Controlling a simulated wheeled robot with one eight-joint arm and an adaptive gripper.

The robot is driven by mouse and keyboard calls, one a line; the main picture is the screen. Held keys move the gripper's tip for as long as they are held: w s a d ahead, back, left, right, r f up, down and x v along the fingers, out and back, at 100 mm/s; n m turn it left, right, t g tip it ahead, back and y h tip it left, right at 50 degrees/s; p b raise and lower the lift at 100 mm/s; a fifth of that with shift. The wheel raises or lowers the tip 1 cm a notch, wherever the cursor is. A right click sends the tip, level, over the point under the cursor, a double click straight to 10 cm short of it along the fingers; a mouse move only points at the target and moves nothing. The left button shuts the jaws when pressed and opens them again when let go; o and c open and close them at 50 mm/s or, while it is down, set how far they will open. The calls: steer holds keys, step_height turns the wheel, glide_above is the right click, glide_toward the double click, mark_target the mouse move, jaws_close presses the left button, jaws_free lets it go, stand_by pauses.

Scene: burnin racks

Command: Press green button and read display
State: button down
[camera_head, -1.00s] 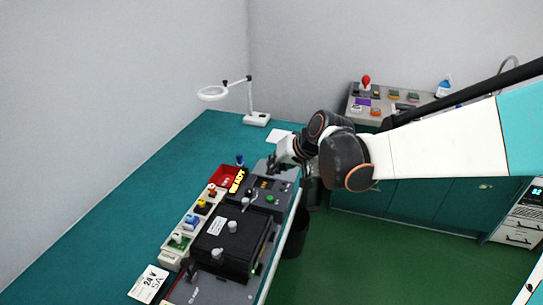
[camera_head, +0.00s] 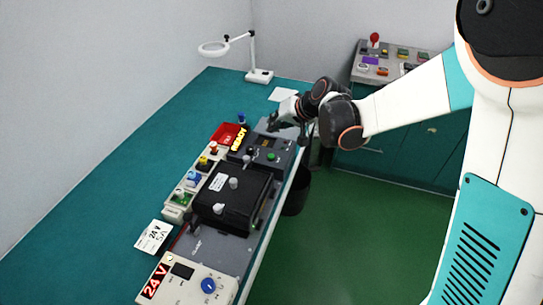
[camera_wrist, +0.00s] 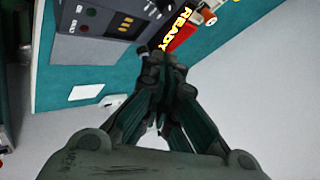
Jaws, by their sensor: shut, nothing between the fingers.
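The green button (camera_head: 271,156) is a small round knob on a dark grey panel (camera_head: 284,160) on the teal bench. It also shows at the top of the wrist view (camera_wrist: 91,12). A small display (camera_head: 268,142) sits on the same panel, too small to read. A yellow READY sign (camera_head: 238,139) stands beside the panel and is lit. My gripper (camera_head: 275,126) is above the far end of the panel, apart from the button. In the wrist view my gripper's fingers (camera_wrist: 164,68) are together with nothing between them.
A black box (camera_head: 232,200) with knobs stands nearer on the bench. A power unit labelled 24 V (camera_head: 190,285) is at the front. A red bin (camera_head: 222,133), a magnifier lamp (camera_head: 258,75) and a white card (camera_head: 154,237) also stand or lie there. The bench's left side is clear.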

mark_target(273, 155)
steer(key=shift+f+b, duration=2.95)
steer(key=shift+f, duration=1.4)
steer(key=shift+f, duration=0.1)
steer(key=shift+f+b, duration=0.25)
steer(key=shift+b, duration=0.15)
steer(key=shift+f+b, duration=0.35)
steer(key=shift+f, duration=0.1)
steer(key=shift+r, duration=0.1)
steer(key=shift+r+p, duration=0.55)
steer(key=shift+r, duration=0.2)
steer(key=shift+r+p, duration=1.65)
steer(key=shift+r, duration=0.85)
